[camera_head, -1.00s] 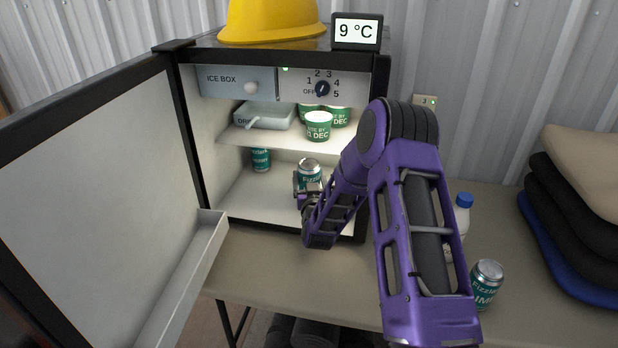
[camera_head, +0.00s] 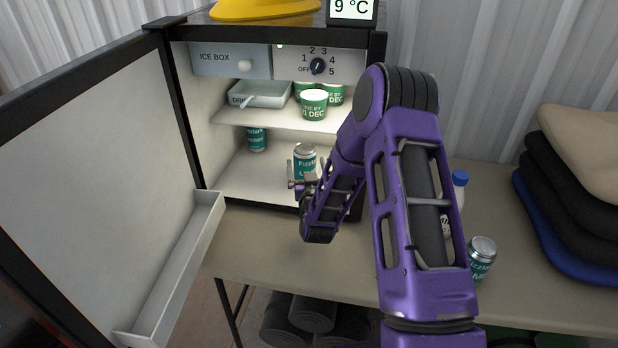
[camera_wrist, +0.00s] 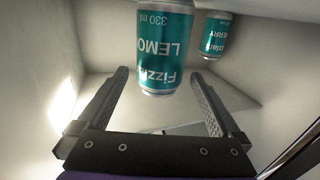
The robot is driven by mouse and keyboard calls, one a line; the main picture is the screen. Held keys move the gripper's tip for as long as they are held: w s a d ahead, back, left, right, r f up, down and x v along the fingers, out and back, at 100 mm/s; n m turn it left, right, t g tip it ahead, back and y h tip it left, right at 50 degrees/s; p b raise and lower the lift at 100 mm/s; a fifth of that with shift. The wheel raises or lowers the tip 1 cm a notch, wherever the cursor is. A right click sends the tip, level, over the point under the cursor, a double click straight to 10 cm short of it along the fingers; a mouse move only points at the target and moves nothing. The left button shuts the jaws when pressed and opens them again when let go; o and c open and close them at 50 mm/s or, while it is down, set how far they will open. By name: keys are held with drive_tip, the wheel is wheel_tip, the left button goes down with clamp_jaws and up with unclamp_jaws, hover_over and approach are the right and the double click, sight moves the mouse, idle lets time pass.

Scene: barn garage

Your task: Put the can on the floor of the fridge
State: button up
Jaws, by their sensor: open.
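A teal Fizzle can with a silver lid, marked LEMO in the wrist view (camera_wrist: 163,50), is inside the fridge below the lower shelf. In the head view this lemon can (camera_head: 305,160) looks upright on the fridge floor (camera_head: 255,185); its base is partly hidden by my gripper. My gripper (camera_head: 305,174) reaches in through the opening from the front, with its fingers apart. In the wrist view the gripper's fingers (camera_wrist: 160,80) lie on either side of the can's line, with gaps to the can on both sides.
A second teal can (camera_head: 256,139) stands at the back left of the fridge floor. Green cups (camera_head: 314,104) stand on the shelf (camera_head: 262,128) above. The fridge door (camera_head: 90,150) is open on the left. A lime can (camera_head: 482,258) and a blue-capped bottle (camera_head: 459,183) stand on the table (camera_head: 270,255).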

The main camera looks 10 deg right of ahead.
drive_tip(key=s, duration=0.7)
drive_tip(key=shift+s+a+r, duration=0.1)
drive_tip(key=shift+a+r, duration=0.05)
drive_tip(key=shift+a, duration=0.15)
